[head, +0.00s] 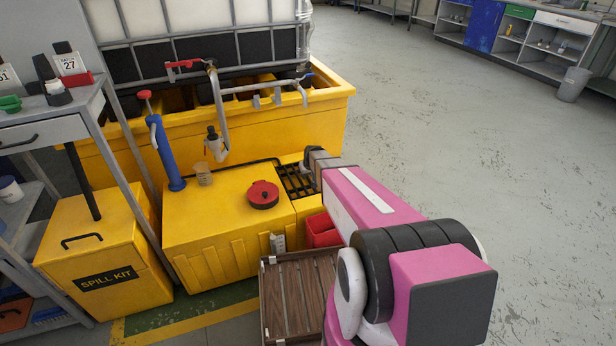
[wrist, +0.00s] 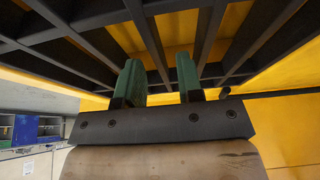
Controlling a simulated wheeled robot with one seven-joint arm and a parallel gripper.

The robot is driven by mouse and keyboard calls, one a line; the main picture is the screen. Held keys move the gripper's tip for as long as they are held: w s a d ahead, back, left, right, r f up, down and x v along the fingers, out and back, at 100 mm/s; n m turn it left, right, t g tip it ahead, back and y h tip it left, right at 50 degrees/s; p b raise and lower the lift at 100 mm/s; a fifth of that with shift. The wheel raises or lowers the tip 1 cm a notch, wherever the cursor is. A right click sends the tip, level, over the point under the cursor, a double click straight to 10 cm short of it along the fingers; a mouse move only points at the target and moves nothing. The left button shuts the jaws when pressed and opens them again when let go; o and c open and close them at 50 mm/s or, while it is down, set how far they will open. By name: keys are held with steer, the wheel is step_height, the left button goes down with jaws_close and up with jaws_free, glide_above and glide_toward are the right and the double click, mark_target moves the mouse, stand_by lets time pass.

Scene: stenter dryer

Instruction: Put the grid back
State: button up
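The black grid (head: 297,181) shows at the right end of the yellow unit (head: 215,225), partly hidden by my arm. I cannot tell whether it sits flush. In the wrist view the dark bars of the grid (wrist: 80,40) fill the upper part, very close, with yellow behind them. My gripper (wrist: 160,75) has its two green fingers apart among the bars, with a gap and yellow showing between them. No bar is clearly clamped. In the head view my gripper (head: 308,160) is at the grid, its fingertips hidden.
A red round cap (head: 263,194), a small beaker (head: 204,174) and a blue pump (head: 164,150) stand on the yellow unit. A red bin (head: 322,230) and a brown slatted crate (head: 290,290) are in front. A yellow spill kit box (head: 105,255) is left.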

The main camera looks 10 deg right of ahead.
steer(key=a+v, duration=0.1)
steer(key=v, duration=1.1)
steer(key=s+r+m+g, duration=0.1)
steer(key=s+r+g, duration=0.1)
steer(key=s, duration=1)
steer(key=s+r+m+g, duration=0.1)
steer(key=s+r+g, duration=0.1)
steer(key=s, duration=1.1)
steer(key=shift+s+r+g+h, duration=0.15)
steer(key=shift+r+g+h, duration=0.15)
steer(key=shift+r+h, duration=0.1)
